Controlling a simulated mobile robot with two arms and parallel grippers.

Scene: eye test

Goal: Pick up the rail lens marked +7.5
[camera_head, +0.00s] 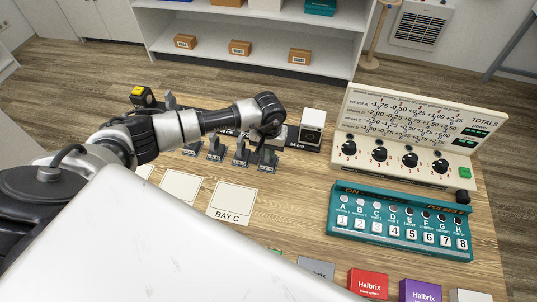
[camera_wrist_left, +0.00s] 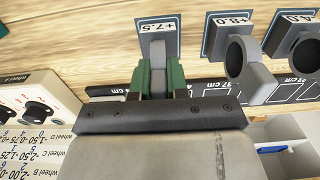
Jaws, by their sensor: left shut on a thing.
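The rail lens marked +7.5 (camera_wrist_left: 158,50) is in the left wrist view, its tag at the top and its grey upright between my green fingertips. My left gripper (camera_wrist_left: 159,79) is shut on that upright. I cannot tell if its foot is lifted off the surface. In the head view my left arm reaches over the row of lenses, and its wrist hides much of my left gripper (camera_head: 277,134). Beside the held lens, to the right in the wrist view, stand the lens marked +8.0 (camera_wrist_left: 238,58) and one marked 4.0 (camera_wrist_left: 300,55). My right gripper is out of view.
The dark scale rail (camera_wrist_left: 225,86) runs beside the lenses. A white box (camera_head: 312,130) stands right of the row. The cream dial panel (camera_head: 408,135) and teal button box (camera_head: 345,235) are further right. White bay cards (camera_head: 232,200) lie in front of the lenses.

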